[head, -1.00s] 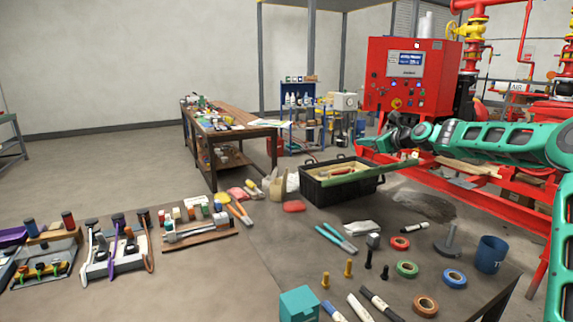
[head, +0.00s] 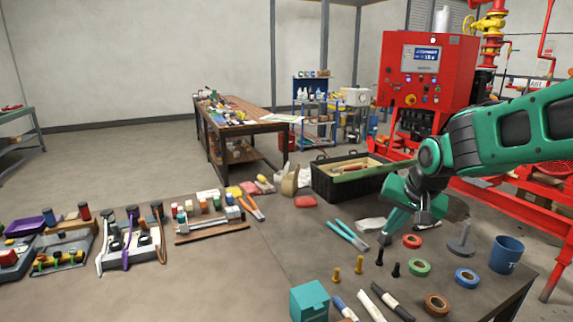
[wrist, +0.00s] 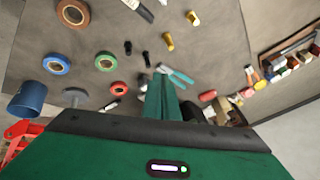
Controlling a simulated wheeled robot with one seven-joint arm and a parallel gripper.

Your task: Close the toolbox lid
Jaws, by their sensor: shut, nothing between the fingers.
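A black open-topped box (head: 340,190) with tools inside, the likely toolbox, stands at the far edge of the workbench in the head view. A long olive-green strip crosses its top and runs out to the right; I cannot tell whether it is the lid. Part of a dark box shows behind my wrist in the wrist view (wrist: 236,112), mostly hidden. My gripper (head: 385,239) is shut and empty. It points down over the bench, to the right of and nearer than the box, apart from it. Its shut fingers (wrist: 160,85) show in the wrist view.
Blue-handled pliers (head: 347,235), bolts, a red tape roll (head: 412,241), a green tape roll (head: 419,267) and a blue cup (head: 506,254) lie around my gripper. A teal box (head: 309,301) is at the front.

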